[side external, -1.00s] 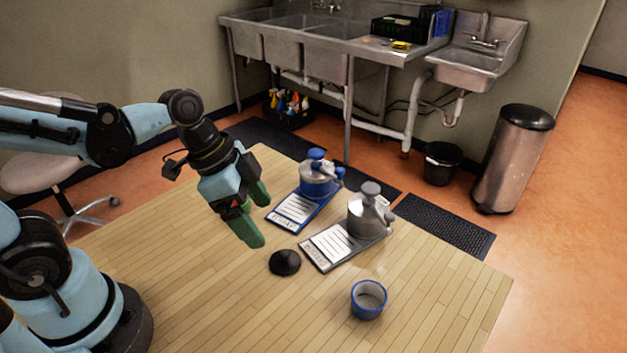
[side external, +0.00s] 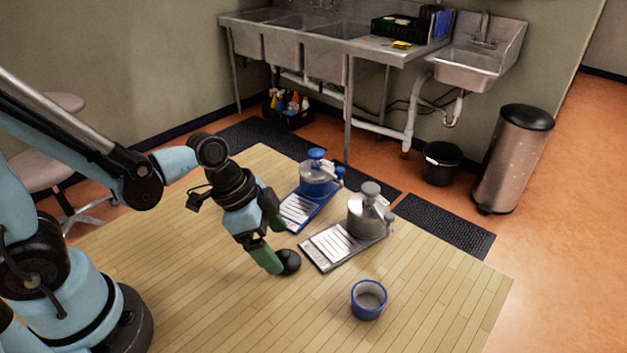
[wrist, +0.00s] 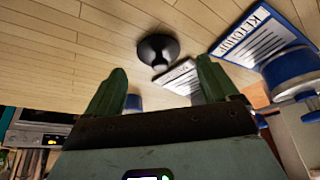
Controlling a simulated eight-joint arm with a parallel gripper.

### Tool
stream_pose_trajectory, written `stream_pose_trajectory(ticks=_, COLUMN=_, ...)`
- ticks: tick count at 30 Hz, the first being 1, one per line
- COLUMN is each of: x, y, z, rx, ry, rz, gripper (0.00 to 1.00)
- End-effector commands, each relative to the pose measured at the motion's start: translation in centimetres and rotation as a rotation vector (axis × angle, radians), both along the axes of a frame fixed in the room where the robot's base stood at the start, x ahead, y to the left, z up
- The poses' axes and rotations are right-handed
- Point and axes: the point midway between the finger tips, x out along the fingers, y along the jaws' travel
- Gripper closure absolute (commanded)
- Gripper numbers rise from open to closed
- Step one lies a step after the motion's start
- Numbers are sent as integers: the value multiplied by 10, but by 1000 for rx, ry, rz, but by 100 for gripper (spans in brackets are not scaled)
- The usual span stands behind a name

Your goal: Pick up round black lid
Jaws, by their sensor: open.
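The round black lid (side external: 289,262) lies on the wooden table, left of the blue-rimmed cup. In the wrist view the lid (wrist: 157,47) is a dark dome just ahead of the gap between my fingertips. My gripper (side external: 277,252) is open, with green fingers angled down close to the lid. One finger covers the lid's left edge in the side view. In the wrist view my gripper's fingers (wrist: 160,76) stand wide apart with nothing held between them. I cannot tell whether a finger touches the lid.
A grey pot (side external: 364,216) on a labelled board (side external: 327,249) stands right of the lid. A blue pot (side external: 315,182) on a blue-edged board stands behind. The blue-rimmed cup (side external: 368,301) is at the front right. The table's front left is clear.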

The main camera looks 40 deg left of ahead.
Motion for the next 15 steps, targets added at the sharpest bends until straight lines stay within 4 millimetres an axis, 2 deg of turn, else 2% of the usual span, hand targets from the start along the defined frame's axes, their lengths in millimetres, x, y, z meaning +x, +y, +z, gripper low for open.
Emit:
stream_pose_trajectory(ticks=9, x=5, y=-7, z=-23, rx=0, ry=0, rz=-1, gripper=13)
stream_pose_trajectory(ticks=15, x=7, y=-9, z=-30, rx=0, ry=0, rz=0, gripper=13)
